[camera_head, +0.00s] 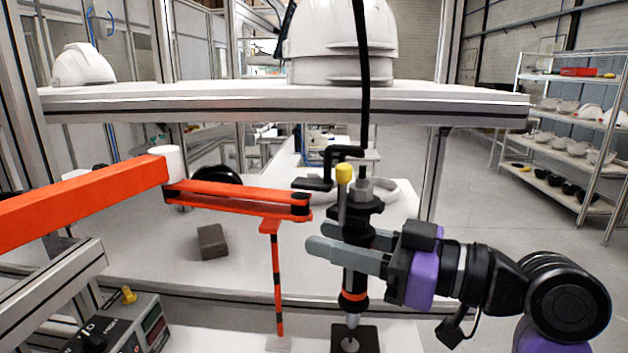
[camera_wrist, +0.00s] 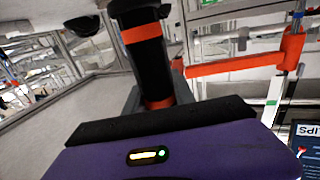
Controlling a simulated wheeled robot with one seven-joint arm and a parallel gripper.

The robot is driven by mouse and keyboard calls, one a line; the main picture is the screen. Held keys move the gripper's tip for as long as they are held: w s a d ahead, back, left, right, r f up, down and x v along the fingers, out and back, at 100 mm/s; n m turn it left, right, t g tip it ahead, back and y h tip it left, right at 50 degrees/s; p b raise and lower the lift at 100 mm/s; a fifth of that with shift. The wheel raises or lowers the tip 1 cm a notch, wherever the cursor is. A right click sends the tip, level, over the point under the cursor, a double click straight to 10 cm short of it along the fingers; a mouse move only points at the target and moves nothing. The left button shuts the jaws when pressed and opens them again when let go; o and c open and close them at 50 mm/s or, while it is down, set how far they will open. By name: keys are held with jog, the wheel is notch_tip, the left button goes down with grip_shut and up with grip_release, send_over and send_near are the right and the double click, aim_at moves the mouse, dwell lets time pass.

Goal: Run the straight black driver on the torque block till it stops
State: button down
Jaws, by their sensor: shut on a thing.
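The straight black driver (camera_head: 353,282) hangs upright on a cable, with an orange band near its lower end. My gripper (camera_head: 322,243) reaches in from the right and is shut around the driver's body. In the wrist view the driver (camera_wrist: 148,62) stands between the jaws, with orange bands on its black body. The torque block (camera_head: 368,338) is a dark square with a light round piece, at the bottom of the head view. The driver's tip points down right over that round piece; I cannot tell whether they touch.
An orange jointed arm (camera_head: 235,196) comes in from the left, close to the driver. A striped orange-black post (camera_head: 276,285) stands left of it. A control box (camera_head: 115,332) is at lower left. A shelf (camera_head: 250,97) with white helmet shells (camera_head: 340,40) spans above. A brown block (camera_head: 212,242) lies behind.

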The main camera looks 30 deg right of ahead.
jog(key=shift+f+b, duration=0.3)
jog(key=shift+f, duration=0.1)
dwell(1.4)
jog(key=shift+r+p, duration=2.5)
jog(key=shift+r, duration=0.6)
